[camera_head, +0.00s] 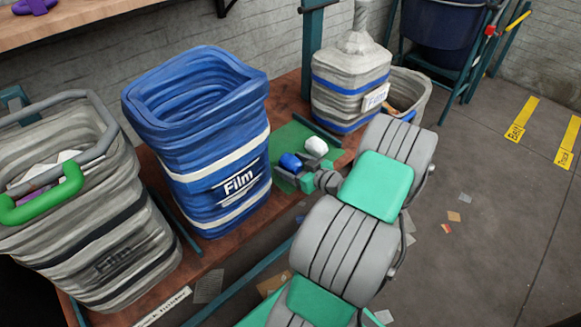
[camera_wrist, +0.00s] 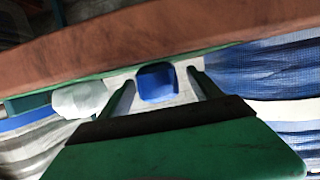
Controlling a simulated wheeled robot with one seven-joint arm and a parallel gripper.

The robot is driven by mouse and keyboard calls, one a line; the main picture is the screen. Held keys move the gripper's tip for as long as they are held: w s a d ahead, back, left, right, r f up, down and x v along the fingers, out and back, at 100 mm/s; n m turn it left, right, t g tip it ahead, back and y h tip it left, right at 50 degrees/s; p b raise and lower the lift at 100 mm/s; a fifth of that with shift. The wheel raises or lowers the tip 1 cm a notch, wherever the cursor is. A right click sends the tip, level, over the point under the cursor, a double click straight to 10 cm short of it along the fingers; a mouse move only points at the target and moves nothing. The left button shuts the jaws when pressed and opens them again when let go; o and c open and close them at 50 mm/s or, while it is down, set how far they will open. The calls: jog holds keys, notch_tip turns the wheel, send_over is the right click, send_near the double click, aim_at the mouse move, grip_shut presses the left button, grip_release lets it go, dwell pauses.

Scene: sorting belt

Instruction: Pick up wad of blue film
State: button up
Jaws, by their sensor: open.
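The wad of blue film (camera_head: 290,161) is small and rounded and sits at the green patch between the bins. My gripper (camera_head: 303,173) is right at it, with the arm reaching in from the lower right. In the wrist view the blue wad (camera_wrist: 157,83) lies between the two spread fingers of my gripper (camera_wrist: 161,88). The fingers are open, with a gap showing at the right of the wad; contact on the left side is hard to tell. The wad's underside is hidden.
A white wad (camera_head: 316,146) lies close beside the blue one, also left in the wrist view (camera_wrist: 80,99). A tall blue bin marked Film (camera_head: 213,185) stands left, a grey-blue striped bin (camera_head: 350,85) behind. A grey bin (camera_head: 105,245) stands far left.

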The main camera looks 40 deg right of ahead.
jog(key=shift+w+f, duration=0.1)
jog(key=shift+w, duration=0.35)
jog(key=shift+c, duration=0.4)
jog(key=shift+d, duration=0.1)
jog(key=c, duration=1.3)
